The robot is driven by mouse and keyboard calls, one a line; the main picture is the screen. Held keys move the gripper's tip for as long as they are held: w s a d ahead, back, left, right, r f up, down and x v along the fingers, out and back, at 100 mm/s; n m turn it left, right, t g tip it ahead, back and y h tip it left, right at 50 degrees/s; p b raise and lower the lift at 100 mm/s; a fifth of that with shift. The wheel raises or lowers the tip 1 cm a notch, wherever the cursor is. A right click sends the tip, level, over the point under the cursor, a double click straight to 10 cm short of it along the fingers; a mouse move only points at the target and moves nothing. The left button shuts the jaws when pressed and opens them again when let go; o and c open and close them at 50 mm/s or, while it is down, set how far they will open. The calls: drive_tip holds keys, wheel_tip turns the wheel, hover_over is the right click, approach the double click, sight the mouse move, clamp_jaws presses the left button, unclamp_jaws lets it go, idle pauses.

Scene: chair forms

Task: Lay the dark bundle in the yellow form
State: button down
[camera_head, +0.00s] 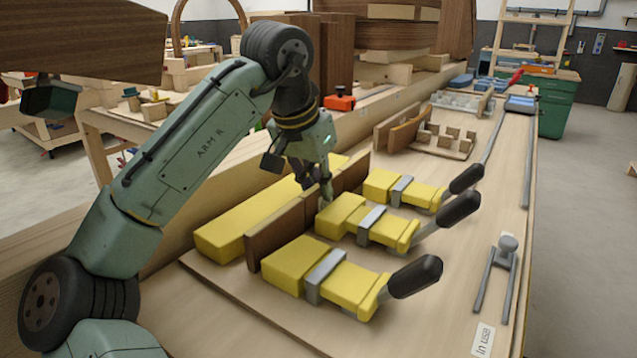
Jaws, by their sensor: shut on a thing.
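The dark brown bundle (278,233) of thin strips stands on edge along the inner side of the yellow form's long bar (238,222). The yellow form also has several yellow clamp blocks (294,266) with grey bands and black handles in a row to the right of the bundle. My gripper (326,197) reaches down over the middle of the bundle and is shut on it. The fingers partly hide the bundle there. I cannot tell whether the bundle's underside touches the base board.
Behind stands another form with brown strips (408,128) and small pale blocks. A grey metal fixture (496,273) lies at the right near an "In use" label (483,340). A red-orange tool (339,102) sits on the beam at the back. Bare bench top lies between.

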drive_tip(key=shift+f, duration=0.15)
drive_tip(key=c, duration=1.5)
unclamp_jaws()
drive_tip(key=shift+c, duration=0.2)
